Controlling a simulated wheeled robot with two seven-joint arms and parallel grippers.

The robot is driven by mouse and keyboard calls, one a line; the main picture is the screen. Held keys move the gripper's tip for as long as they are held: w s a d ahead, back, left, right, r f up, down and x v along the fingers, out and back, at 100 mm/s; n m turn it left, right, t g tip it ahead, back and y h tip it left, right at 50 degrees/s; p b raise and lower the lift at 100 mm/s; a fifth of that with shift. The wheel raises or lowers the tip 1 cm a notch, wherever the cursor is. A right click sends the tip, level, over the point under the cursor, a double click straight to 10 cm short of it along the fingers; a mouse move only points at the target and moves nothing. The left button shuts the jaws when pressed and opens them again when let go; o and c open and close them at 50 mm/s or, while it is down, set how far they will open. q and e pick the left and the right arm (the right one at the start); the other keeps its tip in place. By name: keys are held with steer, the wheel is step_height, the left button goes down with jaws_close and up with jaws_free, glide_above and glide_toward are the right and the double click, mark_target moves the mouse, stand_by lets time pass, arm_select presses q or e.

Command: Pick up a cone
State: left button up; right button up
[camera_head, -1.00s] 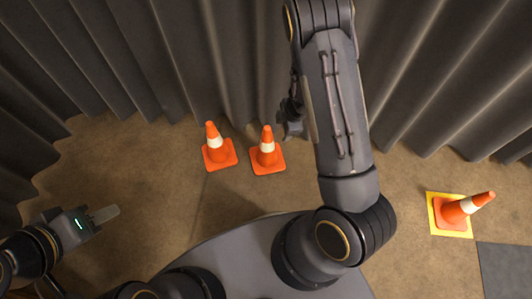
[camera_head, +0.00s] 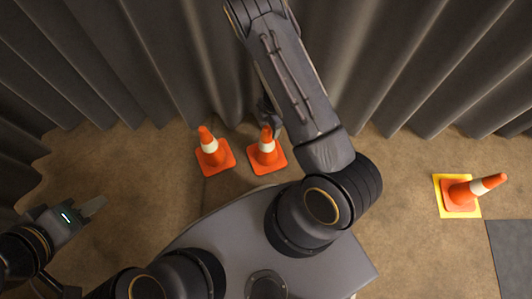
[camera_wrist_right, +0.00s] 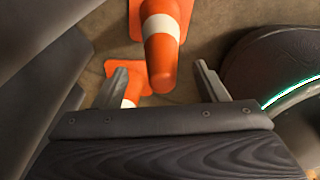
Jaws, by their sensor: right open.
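Two orange cones with white bands stand side by side on the floor, a left one (camera_head: 214,155) and a right one (camera_head: 267,155). A third cone (camera_head: 462,194) stands on a yellow square (camera_head: 438,184) at the right. My right gripper (camera_head: 270,115) is by the right cone's top, partly hidden by my arm. In the right wrist view it (camera_wrist_right: 160,70) is open, with a cone's tip (camera_wrist_right: 161,62) showing between its fingers. Contact is not clear. Another cone (camera_wrist_right: 130,97) shows partly behind one finger. My left gripper (camera_head: 93,207) is far left, away from the cones.
Grey curtains (camera_head: 180,60) hang close behind the pair of cones. My base fills the bottom centre. Brown floor (camera_head: 400,165) is clear between the pair and the third cone. A dark grey floor patch (camera_head: 510,250) lies at the lower right.

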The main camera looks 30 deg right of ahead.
mark_target(267, 144)
steer(key=f+b, duration=0.1)
steer(key=f, duration=0.1)
steer(key=a+f+b, duration=0.1)
steer(key=f, duration=0.1)
steer(key=shift+s+f+b, duration=0.1)
steer(key=shift+f+b, duration=0.05)
steer(key=shift+b, duration=0.25)
steer(key=c, duration=1.4)
steer(key=shift+r, duration=0.2)
